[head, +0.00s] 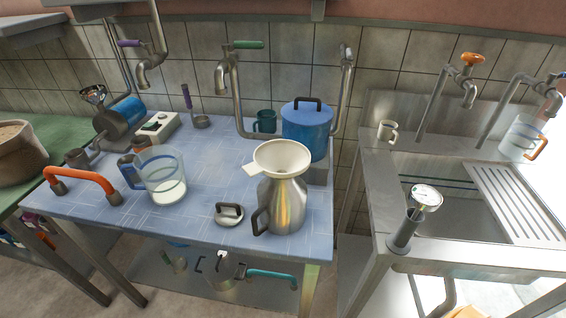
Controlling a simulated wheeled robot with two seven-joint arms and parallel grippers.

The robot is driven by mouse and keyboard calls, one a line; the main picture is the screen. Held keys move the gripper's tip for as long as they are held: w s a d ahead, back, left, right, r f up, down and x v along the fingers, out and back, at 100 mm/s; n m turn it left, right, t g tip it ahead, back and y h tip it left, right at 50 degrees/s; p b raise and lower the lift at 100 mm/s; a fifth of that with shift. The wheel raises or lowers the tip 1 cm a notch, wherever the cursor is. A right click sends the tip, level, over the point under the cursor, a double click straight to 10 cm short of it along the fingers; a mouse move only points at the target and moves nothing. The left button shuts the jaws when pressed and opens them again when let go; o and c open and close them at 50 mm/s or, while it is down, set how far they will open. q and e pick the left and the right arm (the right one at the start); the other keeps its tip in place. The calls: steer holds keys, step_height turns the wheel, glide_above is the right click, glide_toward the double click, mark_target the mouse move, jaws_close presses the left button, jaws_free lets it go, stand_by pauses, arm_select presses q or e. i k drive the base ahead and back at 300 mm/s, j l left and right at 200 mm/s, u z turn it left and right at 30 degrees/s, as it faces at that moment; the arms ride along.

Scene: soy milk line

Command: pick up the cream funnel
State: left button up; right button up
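The cream funnel (281,158) sits in the mouth of a steel jug (284,207) near the front right of the blue tiled table (205,220). Its wide bowl faces up, and a flat tab sticks out at its left. Its spout is hidden inside the jug. The jug stands upright with a dark handle at its lower left. Neither of my grippers shows in the head view.
A blue lidded pot (306,130) stands close behind the funnel. A small lid (229,214) lies left of the jug. A clear measuring pitcher (163,175) stands further left. A sink (450,200) is at right, beyond a gap.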

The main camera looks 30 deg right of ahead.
mark_target(281, 158)
steer(key=i+j+z, duration=0.1)
steer(key=z, duration=0.3)
steer(key=j+z, duration=0.25)
steer(key=z, duration=0.2)
steer(key=j+z, duration=0.2)
steer(key=z, duration=0.2)
steer(key=i, duration=0.05)
